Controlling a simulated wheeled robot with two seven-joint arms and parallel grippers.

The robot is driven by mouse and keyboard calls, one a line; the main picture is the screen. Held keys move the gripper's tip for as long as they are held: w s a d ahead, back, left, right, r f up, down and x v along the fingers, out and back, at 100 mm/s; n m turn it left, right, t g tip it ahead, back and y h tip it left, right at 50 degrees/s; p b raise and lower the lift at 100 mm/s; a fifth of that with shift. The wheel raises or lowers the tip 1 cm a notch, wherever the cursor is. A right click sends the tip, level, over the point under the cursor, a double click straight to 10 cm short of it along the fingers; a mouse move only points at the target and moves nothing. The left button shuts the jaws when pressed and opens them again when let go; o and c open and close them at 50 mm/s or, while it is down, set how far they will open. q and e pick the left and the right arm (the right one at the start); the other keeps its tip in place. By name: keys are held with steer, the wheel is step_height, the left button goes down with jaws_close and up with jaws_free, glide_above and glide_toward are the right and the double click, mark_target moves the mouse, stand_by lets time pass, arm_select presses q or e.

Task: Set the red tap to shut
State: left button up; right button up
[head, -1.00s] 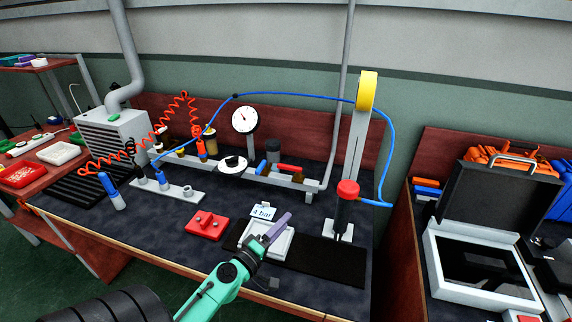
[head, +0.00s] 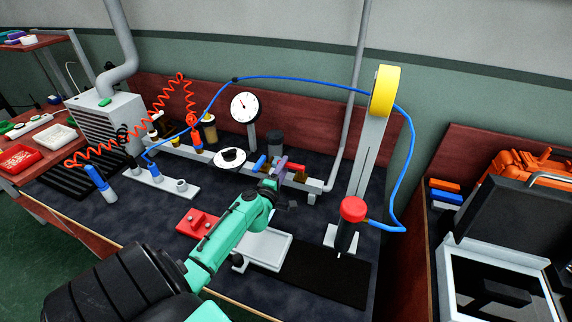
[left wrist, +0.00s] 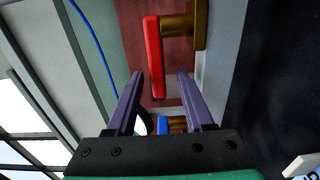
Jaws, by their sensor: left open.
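The red tap (head: 298,167) sits on the pipe manifold at the back of the bench, partly hidden by my left gripper in the head view. In the left wrist view its red handle (left wrist: 154,50) runs lengthwise from a brass body (left wrist: 181,30). My left gripper (head: 283,172) is open and empty right at the tap. In the left wrist view the handle's free end appears between the two fingers (left wrist: 160,72); I cannot tell whether they touch it. The blue tap (head: 260,163) is just left of the gripper and also shows between the fingers (left wrist: 172,124). My right gripper is not in view.
A dial gauge (head: 244,107) and a round white-and-black part (head: 230,158) stand left of the taps.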

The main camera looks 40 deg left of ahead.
arm_select(q)
steer(key=shift+x, duration=1)
steer(key=shift+r, duration=0.1)
jaws_close()
stand_by(0.6)
